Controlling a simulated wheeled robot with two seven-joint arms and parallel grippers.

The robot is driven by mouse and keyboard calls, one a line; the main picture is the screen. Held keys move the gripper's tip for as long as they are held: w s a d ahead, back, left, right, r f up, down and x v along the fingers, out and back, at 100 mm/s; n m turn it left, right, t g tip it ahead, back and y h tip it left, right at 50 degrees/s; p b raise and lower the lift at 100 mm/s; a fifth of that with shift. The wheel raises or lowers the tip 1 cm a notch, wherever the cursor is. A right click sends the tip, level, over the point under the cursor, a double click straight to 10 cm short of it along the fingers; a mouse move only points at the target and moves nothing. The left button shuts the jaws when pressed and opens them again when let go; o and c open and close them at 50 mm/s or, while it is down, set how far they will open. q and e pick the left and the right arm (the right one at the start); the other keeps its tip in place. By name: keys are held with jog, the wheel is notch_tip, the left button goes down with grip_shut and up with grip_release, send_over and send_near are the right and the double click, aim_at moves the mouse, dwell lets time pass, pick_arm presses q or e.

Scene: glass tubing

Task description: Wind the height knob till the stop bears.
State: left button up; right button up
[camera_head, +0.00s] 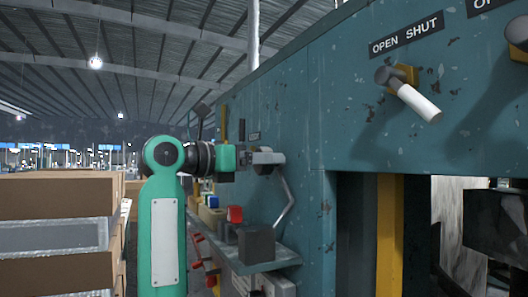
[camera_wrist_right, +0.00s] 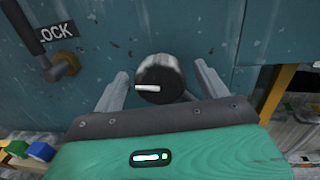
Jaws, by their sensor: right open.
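A round black knob (camera_wrist_right: 160,72) with a white pointer mark stands out from the teal machine panel in the right wrist view. The mark points left. My right gripper (camera_wrist_right: 163,88) is open, with one finger on each side of the knob. In the head view my right gripper (camera_head: 266,157) is at the teal panel, and the knob cannot be made out clearly there. I cannot pick out the stop in either view. My left gripper is not in view.
A small lever (camera_wrist_right: 62,66) under a LOCK label is left of the knob. A white-handled lever (camera_head: 414,100) under an OPEN SHUT label is at upper right. A shelf (camera_head: 280,258) with colored blocks is below my gripper. Stacked boxes (camera_head: 60,197) stand at left.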

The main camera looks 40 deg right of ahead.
jog(key=shift+s+d, duration=0.15)
jog(key=shift+d, duration=0.55)
jog(key=c, duration=1)
jog(key=shift+o, duration=0.2)
jog(key=shift+n, duration=0.6)
jog(key=o, duration=1)
jog(key=shift+c, duration=0.2)
